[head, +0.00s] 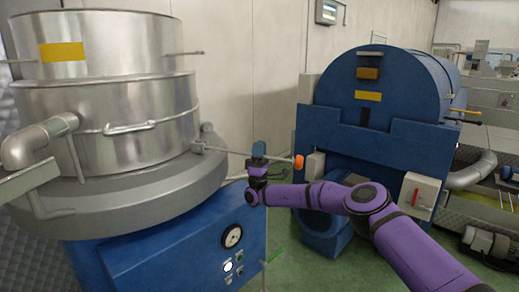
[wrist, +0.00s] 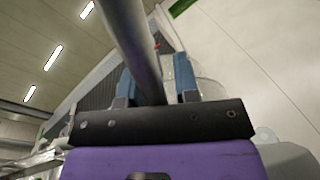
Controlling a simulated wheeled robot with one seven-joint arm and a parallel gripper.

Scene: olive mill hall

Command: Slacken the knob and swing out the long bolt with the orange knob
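The long bolt (head: 226,151) is a thin grey rod that sticks out to the right from the steel vessel in the head view. The orange knob (head: 299,161) is at its right end. My gripper (head: 258,150) points upward at the bolt, left of the knob. In the wrist view a grey rod (wrist: 138,45), which looks like the bolt, runs between the two blue fingers of my gripper (wrist: 154,80). The fingers stand apart, with a gap on each side of the rod. The knob cannot be made out clearly in the wrist view.
The steel vessel (head: 125,100) stands on a blue base with a gauge (head: 232,236) at the left. A blue drum machine (head: 375,100) stands behind my arm. A grey pipe (head: 38,142) is at far left. Some green floor (head: 290,265) shows between the machines.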

